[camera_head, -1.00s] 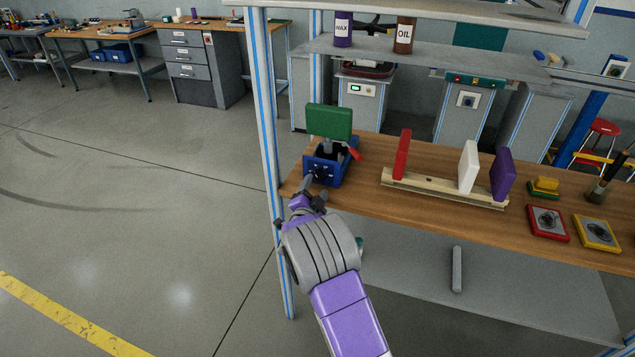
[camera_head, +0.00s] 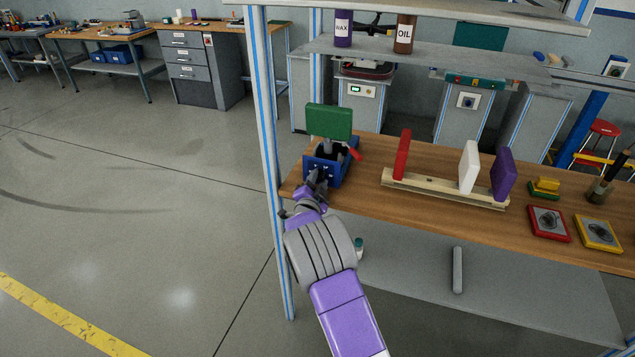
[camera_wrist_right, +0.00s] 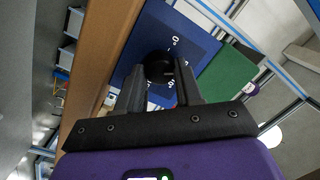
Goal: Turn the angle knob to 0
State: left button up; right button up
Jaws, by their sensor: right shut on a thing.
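The angle knob (camera_wrist_right: 158,68) is a round black knob on the front of a blue fixture (camera_wrist_right: 195,35), with white scale marks beside it, a 0 among them. In the head view the blue fixture (camera_head: 345,168) stands at the left end of the workbench, with a green pad (camera_head: 329,121) on top. My right gripper (camera_wrist_right: 160,88) is shut on the knob, one finger on each side. In the head view my right gripper (camera_head: 317,184) is at the fixture's front and hides the knob. The knob's pointer cannot be made out. My left gripper is not in view.
A wooden rack (camera_head: 430,187) holds a red pad (camera_head: 402,155), a white pad (camera_head: 468,166) and a purple pad (camera_head: 502,174) right of the fixture. A frame post (camera_head: 268,130) stands just left of the fixture. A shelf (camera_head: 440,62) hangs behind.

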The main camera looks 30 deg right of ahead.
jog(key=shift+n, duration=0.3)
jog(key=n+p, duration=0.2)
jog(key=shift+r+n, duration=0.2)
jog(key=shift+n, duration=0.1)
jog(key=n+p, duration=0.3)
jog(key=shift+g, duration=0.4)
jog(key=shift+w+a+n+g+p, duration=0.1)
jog(key=shift+n+g+p, duration=0.3)
jog(key=shift+n+p, duration=1.95)
jog(key=shift+n, duration=0.35)
jog(key=shift+f, duration=0.1)
jog(key=o, duration=1)
